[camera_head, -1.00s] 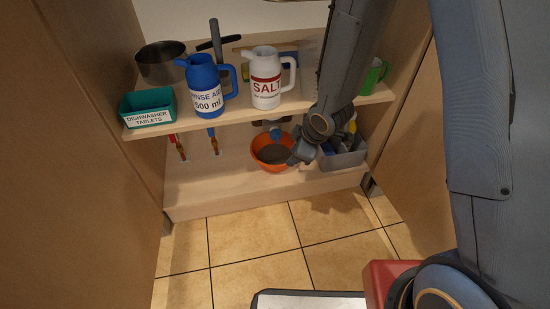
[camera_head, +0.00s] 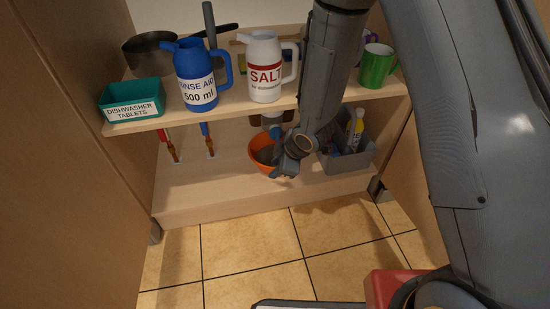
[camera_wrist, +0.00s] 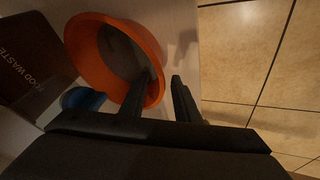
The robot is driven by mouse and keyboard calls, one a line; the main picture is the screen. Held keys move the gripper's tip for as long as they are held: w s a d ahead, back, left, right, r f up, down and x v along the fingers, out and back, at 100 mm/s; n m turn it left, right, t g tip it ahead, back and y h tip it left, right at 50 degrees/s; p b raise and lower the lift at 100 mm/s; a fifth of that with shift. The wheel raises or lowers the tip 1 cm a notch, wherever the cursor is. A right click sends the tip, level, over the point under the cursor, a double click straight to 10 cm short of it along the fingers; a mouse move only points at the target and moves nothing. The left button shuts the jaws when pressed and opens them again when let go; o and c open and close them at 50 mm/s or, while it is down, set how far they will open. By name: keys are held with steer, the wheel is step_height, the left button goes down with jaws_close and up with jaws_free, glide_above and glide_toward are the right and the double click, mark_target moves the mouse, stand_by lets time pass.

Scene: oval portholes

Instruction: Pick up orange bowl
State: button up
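The orange bowl (camera_head: 256,160) is on the lower shelf of the cabinet, its right part hidden behind my gripper (camera_head: 284,160) in the head view. In the wrist view the bowl (camera_wrist: 88,72) is open toward the camera. My gripper (camera_wrist: 162,78) straddles its near rim there: one finger is inside the bowl, the other outside. A gap shows between the outer finger and the bowl wall, so the gripper looks open.
The upper shelf above holds a teal tub (camera_head: 133,97), a blue jug (camera_head: 196,75), a white salt jug (camera_head: 264,70) and a green mug (camera_head: 376,66). A grey caddy (camera_head: 350,160) stands right of the bowl. A brown food waste container (camera_wrist: 32,60) is beside it.

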steer(key=b+x, duration=0.1)
steer(key=x, duration=0.2)
steer(key=shift+d, duration=0.1)
steer(key=shift+r, duration=0.1)
jaws_close()
steer(key=shift+r, duration=0.1)
steer(key=shift+r+p, duration=1.4)
steer(key=shift+r, duration=0.5)
steer(key=s+d+p, duration=0.2)
steer(key=s, duration=0.6)
steer(key=s+d+p, duration=0.3)
steer(key=s, duration=0.6)
steer(key=shift+f, duration=0.25)
